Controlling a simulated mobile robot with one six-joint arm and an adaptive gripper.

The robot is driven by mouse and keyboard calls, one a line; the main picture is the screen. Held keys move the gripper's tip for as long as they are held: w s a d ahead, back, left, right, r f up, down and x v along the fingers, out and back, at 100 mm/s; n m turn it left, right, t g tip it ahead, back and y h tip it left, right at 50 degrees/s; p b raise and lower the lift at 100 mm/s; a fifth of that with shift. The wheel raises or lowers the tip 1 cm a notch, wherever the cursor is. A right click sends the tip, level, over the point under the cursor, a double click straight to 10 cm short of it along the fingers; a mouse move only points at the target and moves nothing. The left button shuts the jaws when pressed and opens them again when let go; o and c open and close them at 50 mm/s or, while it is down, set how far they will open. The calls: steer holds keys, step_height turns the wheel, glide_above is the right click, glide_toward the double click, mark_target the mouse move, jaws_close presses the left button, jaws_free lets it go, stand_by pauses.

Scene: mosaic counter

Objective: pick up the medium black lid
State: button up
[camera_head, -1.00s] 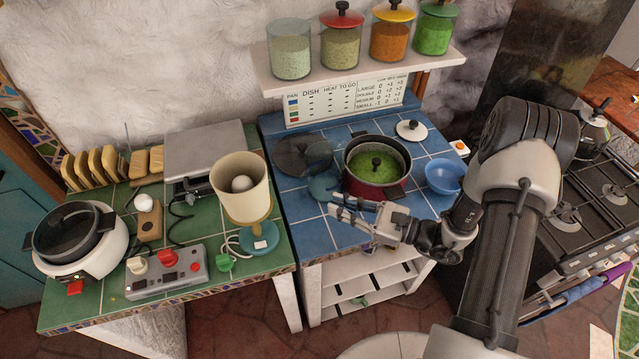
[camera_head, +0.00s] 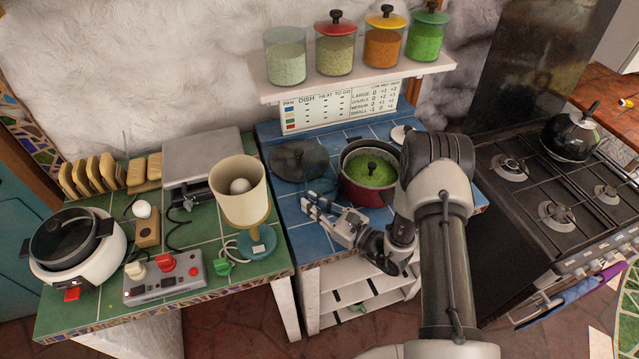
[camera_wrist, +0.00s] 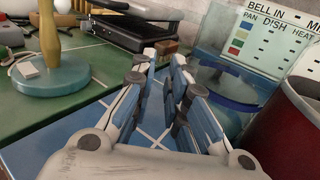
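A dark, flat, round lid-like disc (camera_head: 298,160) lies at the back left of the blue-tiled counter (camera_head: 300,235); I cannot tell whether it is the medium black lid. A clear bluish glass vessel (camera_head: 316,178) stands in front of its right side and shows in the wrist view (camera_wrist: 228,100). My gripper (camera_head: 311,204) is low over the front of the blue counter, nearer than the disc and apart from it, fingers pointing left. In the wrist view my gripper (camera_wrist: 159,64) has a gap between its fingers with nothing in it. The disc is not clear there.
A red pot (camera_head: 368,193) with green contents and a black knob stands right of the disc. A white lid (camera_head: 401,133) lies behind it. A lamp (camera_head: 240,190) stands on the green counter's right edge. A jar shelf (camera_head: 360,79) hangs above. The stove (camera_head: 540,200) is at right.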

mark_target(299, 197)
steer(key=shift+b+x, duration=0.45)
steer(key=shift+x, duration=2.35)
jaws_close()
